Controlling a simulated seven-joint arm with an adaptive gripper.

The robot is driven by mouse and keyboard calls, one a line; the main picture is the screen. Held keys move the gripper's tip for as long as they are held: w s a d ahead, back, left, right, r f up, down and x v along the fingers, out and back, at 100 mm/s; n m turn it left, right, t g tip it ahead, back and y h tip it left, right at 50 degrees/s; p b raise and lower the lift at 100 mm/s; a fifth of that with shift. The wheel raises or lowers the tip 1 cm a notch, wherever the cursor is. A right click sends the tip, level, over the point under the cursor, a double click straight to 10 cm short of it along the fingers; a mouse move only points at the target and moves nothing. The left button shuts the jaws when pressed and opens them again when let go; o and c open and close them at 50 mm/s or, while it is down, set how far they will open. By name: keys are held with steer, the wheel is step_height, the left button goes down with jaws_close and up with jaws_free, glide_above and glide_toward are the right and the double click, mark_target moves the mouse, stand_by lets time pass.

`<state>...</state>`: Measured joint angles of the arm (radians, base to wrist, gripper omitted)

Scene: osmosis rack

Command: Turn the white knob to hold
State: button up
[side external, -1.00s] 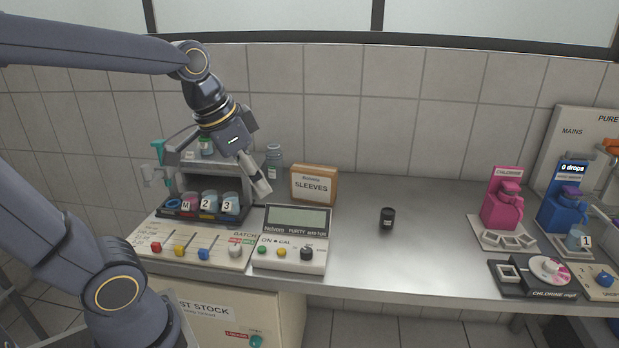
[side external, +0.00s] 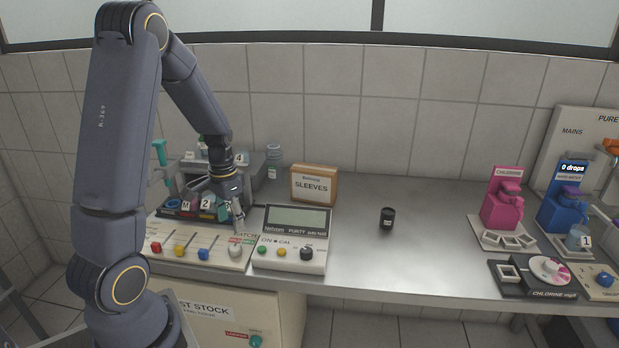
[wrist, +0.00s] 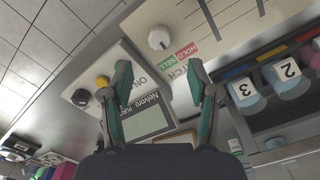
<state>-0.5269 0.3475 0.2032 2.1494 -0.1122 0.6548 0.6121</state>
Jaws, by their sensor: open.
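The white knob (side external: 235,251) stands at the right end of the cream batch panel (side external: 190,259), and it also shows in the wrist view (wrist: 159,38). Beside it are a red HOLD label (wrist: 186,51) and a green SELL label (wrist: 168,62). I cannot clearly tell which label the knob points to. My gripper (side external: 238,224) is open and empty, just above and behind the knob. In the wrist view the fingertips (wrist: 159,70) are spread apart, with the knob beyond them, not between them.
A Nelvoro purity meter (side external: 290,260) with a black dial sits right of the panel. Numbered cups in a dark rack (wrist: 266,135) stand behind the panel. A SLEEVES box (side external: 314,185) is at the back, and a black pot (side external: 387,218) stands on open counter.

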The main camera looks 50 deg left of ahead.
mark_target(235, 246)
step_height(235, 246, down, 8)
steer(key=shift+f, duration=0.2)
steer(key=shift+c, duration=0.3)
jaws_close()
stand_by(0.4)
steer(key=n, duration=0.8)
steer(key=shift+n, duration=0.3)
stand_by(0.3)
